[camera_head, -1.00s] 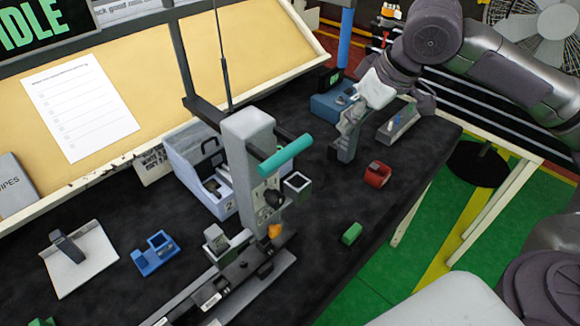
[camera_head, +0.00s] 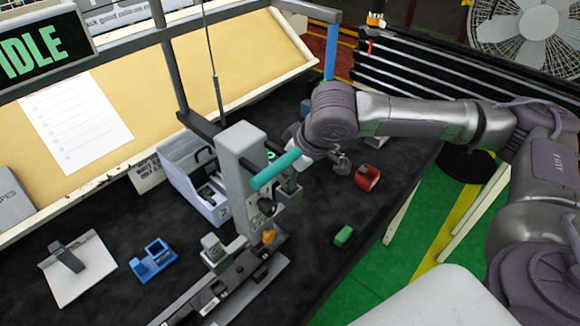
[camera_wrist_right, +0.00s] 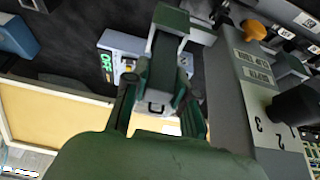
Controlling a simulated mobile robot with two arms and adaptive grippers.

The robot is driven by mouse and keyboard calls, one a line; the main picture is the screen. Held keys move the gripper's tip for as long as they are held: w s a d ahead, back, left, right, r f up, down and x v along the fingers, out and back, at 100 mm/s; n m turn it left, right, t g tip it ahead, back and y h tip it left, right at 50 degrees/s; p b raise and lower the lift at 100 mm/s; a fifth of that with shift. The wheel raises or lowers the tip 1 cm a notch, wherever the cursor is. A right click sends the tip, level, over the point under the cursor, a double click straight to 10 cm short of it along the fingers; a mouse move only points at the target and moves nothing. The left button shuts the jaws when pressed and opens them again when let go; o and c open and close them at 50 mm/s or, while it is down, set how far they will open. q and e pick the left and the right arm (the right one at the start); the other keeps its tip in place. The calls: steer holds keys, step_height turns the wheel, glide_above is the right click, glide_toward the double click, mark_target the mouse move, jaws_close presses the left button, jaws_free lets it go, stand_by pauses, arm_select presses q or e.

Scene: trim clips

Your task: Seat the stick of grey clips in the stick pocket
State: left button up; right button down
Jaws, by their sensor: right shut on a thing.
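My right gripper (camera_wrist_right: 165,105) is shut on a dark grey stick (camera_wrist_right: 163,68), which I take to be the stick of grey clips. In the wrist view the stick reaches up to a square green-edged fitting (camera_wrist_right: 171,20), likely the stick pocket. They overlap there; I cannot tell whether the stick is inside it or only in front of it. In the head view my right arm reaches in from the right to the grey press column (camera_head: 241,165). Its fingers are mostly hidden behind the teal handle (camera_head: 275,171) and wrist. My left gripper is not in view.
A red part (camera_head: 367,177) and a green block (camera_head: 343,236) lie on the black bench, right of the press. A pale blue-grey bin (camera_head: 190,180) stands behind the column. A blue holder (camera_head: 153,259) and a white plate (camera_head: 95,255) are at left.

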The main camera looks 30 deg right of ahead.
steer(key=shift+f, duration=0.2)
steer(key=c, duration=0.9)
jaws_free()
steer(key=shift+c, duration=0.2)
steer(key=b+v, duration=0.1)
steer(key=v, duration=1.1)
steer(key=shift+r, duration=0.25)
